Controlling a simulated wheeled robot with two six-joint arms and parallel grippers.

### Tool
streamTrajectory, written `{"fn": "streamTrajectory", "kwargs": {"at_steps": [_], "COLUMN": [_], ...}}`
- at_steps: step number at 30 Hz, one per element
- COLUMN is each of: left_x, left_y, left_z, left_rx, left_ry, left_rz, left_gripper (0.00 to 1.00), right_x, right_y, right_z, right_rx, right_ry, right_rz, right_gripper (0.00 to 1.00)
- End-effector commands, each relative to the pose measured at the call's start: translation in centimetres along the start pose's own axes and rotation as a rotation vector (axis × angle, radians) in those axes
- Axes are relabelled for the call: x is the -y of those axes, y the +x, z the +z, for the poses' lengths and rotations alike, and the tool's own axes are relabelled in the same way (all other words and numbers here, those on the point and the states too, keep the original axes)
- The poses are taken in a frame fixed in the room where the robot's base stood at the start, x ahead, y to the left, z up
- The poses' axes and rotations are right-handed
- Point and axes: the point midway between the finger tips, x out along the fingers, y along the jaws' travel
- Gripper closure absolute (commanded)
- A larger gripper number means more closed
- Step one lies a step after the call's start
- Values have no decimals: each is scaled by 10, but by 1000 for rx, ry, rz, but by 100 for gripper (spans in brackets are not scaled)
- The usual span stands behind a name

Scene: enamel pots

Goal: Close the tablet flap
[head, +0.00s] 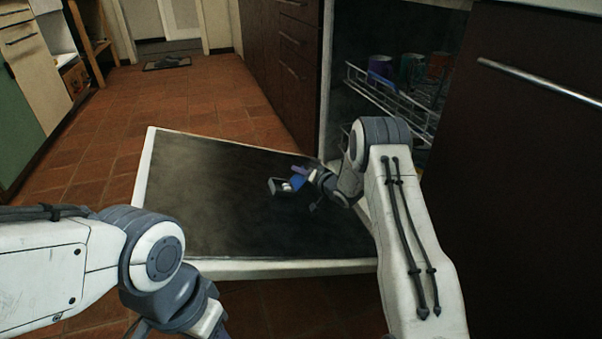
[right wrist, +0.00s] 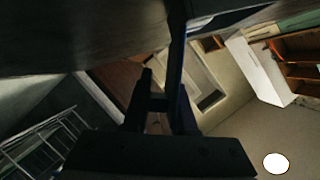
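The tablet dispenser (head: 298,182), with blue and grey parts, sits on the dark inner face of the lowered dishwasher door (head: 220,200). Its small grey tablet flap (head: 279,187) appears raised, with something whitish beside it. My right gripper (head: 309,190) is just to the right of the dispenser, its fingers apart with nothing seen between them. In the right wrist view the right gripper (right wrist: 161,88) also shows a gap between its dark fingers. Whether a finger touches the flap cannot be told. My left gripper (head: 205,318) is mostly cut off at the bottom edge.
Dark cabinets (head: 285,60) stand behind the door and a dark panel (head: 530,150) at the right.

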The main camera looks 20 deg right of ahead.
Motion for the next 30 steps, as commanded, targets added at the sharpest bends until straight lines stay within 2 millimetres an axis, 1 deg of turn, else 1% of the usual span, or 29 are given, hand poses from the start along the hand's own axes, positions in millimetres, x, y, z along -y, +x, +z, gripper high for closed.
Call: {"fn": "streamTrajectory", "kwargs": {"at_steps": [8, 13, 21, 30], "left_x": [0, -1, -3, -4], "left_y": [-2, -12, -38, -56], "left_z": [0, -1, -2, -3], "left_rx": [0, 0, 0, 0], "left_ry": [0, 0, 0, 0], "left_rz": [0, 0, 0, 0], "left_gripper": [50, 50, 50, 50], "right_x": [-2, 1, 10, 19], "right_y": [-1, -2, -3, -3], "right_z": [-1, -3, -5, -3], "right_rx": [-1, -1, 1, 3], "right_ry": [-5, -47, -207, -407], "right_rz": [9, 29, 98, 182], "right_gripper": [100, 100, 100, 100]}}
